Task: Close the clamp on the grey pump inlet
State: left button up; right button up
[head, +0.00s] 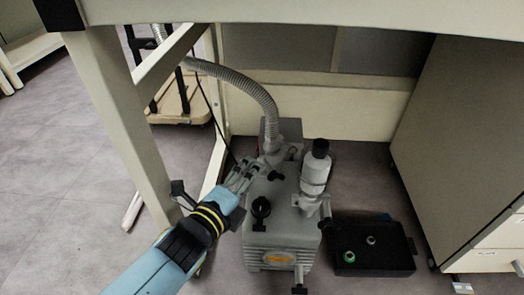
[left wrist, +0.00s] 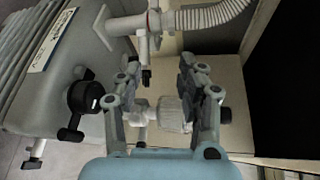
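The grey pump (head: 282,225) stands on the floor under the bench, and its body fills the left of the left wrist view (left wrist: 50,75). A grey corrugated hose (head: 245,82) comes down to the pump inlet (head: 270,148). In the left wrist view the clamp (left wrist: 153,20) sits around the joint between inlet pipe and hose, with a dark-ended lever (left wrist: 146,75) hanging from it. My left gripper (head: 246,172) is beside the inlet. Its fingers (left wrist: 158,70) are apart, and the lever end shows between them; contact cannot be told. My right gripper is out of view.
A light filter cylinder with a black cap (head: 315,175) rises from the pump's right side. A black knob (head: 261,208) is on top. A black tray (head: 372,262) lies at right. The bench leg (head: 125,125) stands close to my left arm; a cabinet (head: 465,150) is at right.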

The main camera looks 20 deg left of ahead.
aim_at(267, 170)
pick_arm(q)
jog(key=shift+n+g, duration=0.3)
jog(key=w+f, duration=0.1)
jog(key=w, duration=0.1)
jog(key=w+d+f+b, duration=0.1)
jog(key=w, duration=0.1)
jog(key=w+d+f+b, duration=0.1)
jog(key=w, duration=0.1)
jog(key=shift+f, duration=0.4)
jog(key=shift+w+b, duration=0.4)
jog(key=shift+w, duration=0.35)
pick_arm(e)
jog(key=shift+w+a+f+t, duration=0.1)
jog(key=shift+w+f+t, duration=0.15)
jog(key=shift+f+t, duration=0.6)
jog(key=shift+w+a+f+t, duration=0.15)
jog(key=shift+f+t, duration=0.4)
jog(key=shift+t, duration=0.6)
pick_arm(q)
jog(key=shift+c, duration=0.4)
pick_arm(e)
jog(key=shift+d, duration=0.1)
